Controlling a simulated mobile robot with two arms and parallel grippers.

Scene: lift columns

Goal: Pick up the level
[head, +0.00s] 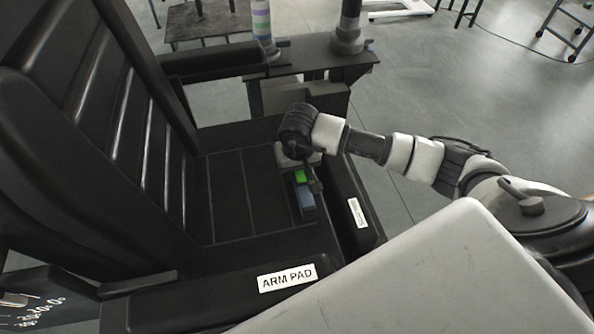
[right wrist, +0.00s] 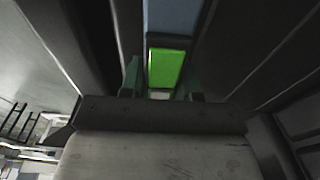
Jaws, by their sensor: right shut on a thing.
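The level is a slim bar with a blue-grey body (head: 306,199) and a bright green window, lying lengthwise over the right part of the black seat. In the right wrist view its green window (right wrist: 166,68) is close, with the blue-grey part beyond it. My right gripper (head: 301,165) comes down from above at the level's far end and is shut on it. In the wrist view its fingers (right wrist: 163,84) stand on both sides of the bar. I cannot tell whether the level touches the seat. My left gripper is not in view.
The black padded seat (head: 228,195) has a tall ribbed backrest (head: 100,110) at left. An arm pad labelled ARM PAD (head: 287,277) lies in front, and a low side bolster (head: 347,200) runs right of the level. A dark bench (head: 310,58) with posts stands behind. Floor at right is open.

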